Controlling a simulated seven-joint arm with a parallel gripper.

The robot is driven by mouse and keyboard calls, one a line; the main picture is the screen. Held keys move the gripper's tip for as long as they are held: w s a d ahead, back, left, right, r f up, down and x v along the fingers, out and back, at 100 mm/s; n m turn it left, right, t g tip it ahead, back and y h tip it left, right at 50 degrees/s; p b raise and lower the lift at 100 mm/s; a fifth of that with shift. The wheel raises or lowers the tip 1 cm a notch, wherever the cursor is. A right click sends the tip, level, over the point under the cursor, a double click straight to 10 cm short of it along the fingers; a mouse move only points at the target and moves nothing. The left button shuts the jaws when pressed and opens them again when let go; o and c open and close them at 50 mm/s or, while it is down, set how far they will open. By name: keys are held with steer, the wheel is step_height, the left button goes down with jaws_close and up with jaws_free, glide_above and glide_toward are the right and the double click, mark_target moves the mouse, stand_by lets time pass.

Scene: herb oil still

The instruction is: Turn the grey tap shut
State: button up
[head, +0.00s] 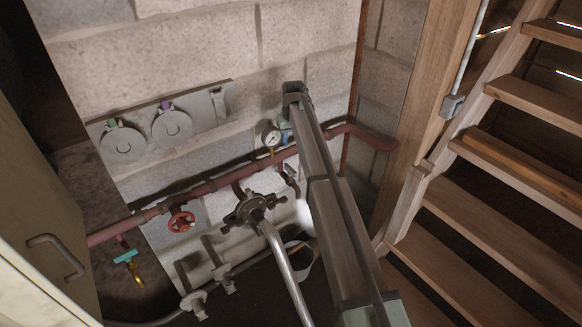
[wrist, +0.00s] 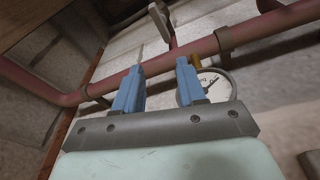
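The grey tap (head: 291,176) hangs below the red pipe in the head view, small and dark there. My gripper (head: 285,134) is at the pipe beside the gauge, above the tap in the head view. In the wrist view my gripper (wrist: 160,68) has its two blue fingers apart, with nothing held between them. It is clear of the tap.
The red pipe (head: 227,178) runs along the block wall. A white gauge (head: 271,136) sits close beside my fingers, also in the wrist view (wrist: 214,86). A red handwheel (head: 181,221) and a teal-handled tap (head: 127,257) are left. Wooden stairs (head: 510,160) stand right.

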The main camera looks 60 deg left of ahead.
mark_target(291, 169)
steer(key=f+n, duration=0.1)
steer(key=f, duration=0.3)
steer(key=f+n+h, duration=0.1)
steer(key=f, duration=0.4)
steer(key=f+n, duration=0.1)
steer(key=f, duration=0.4)
steer(key=shift+w+a+f+g+h, duration=0.1)
steer(key=shift+w+a+g+h, duration=0.1)
steer(key=shift+a+g+h, duration=0.2)
jaws_close()
